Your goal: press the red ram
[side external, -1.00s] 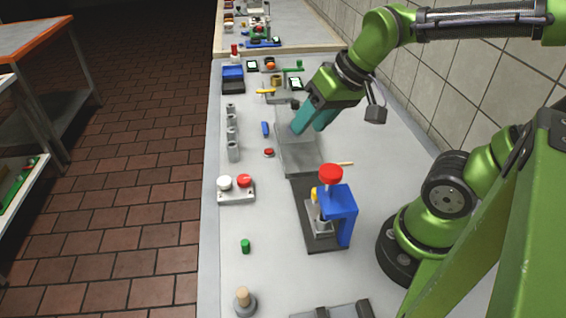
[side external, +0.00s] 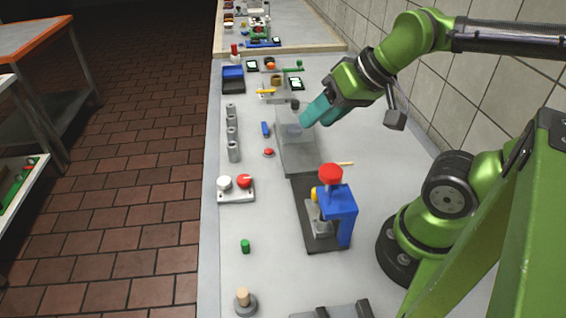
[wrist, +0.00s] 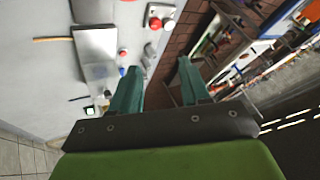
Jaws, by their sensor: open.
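The red ram (side external: 331,174) is a round red knob on top of a blue press frame (side external: 340,207), which stands on a dark base plate (side external: 318,242) in the middle of the bench. My gripper (side external: 304,123), with teal fingers, is beyond the press in the side view, above the far end of a grey flat plate. Its fingers are apart and nothing shows between them in the wrist view (wrist: 160,75). The red ram is well apart from my gripper. I cannot make it out for certain in the wrist view.
A grey plate (side external: 297,160) lies just beyond the press. A block with a white and a red button (side external: 236,190) sits to the left. Several grey cylinders (side external: 232,133) stand in a row near the left edge. A green piece (side external: 245,246) lies in front.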

